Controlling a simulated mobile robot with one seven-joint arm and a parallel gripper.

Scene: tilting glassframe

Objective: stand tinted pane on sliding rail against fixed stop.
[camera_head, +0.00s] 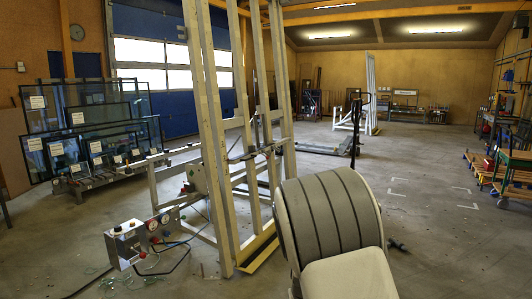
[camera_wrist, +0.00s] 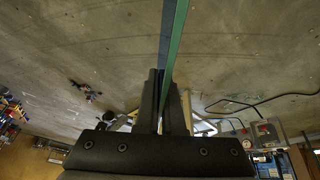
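In the wrist view, my gripper (camera_wrist: 166,85) has its two dark fingers close together on a thin pane seen edge-on. The tinted pane (camera_wrist: 178,40) shows as a narrow green and grey strip running up out of the picture. Its full face and far end are not visible. In the head view, the gripper and the held pane are hidden behind my own arm. The tall pale tilting frame (camera_head: 214,130) stands upright in the middle, with a yellow-edged bar (camera_head: 259,253) low at its foot. I cannot clearly make out the sliding rail or fixed stop.
A rack of framed, labelled panes (camera_head: 88,140) stands at the left. A control box (camera_head: 128,244) with gauges and loose hoses sits left of the frame; it also shows in the wrist view (camera_wrist: 265,132). A loaded trolley (camera_head: 512,165) is at right. The right-hand floor is mostly clear.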

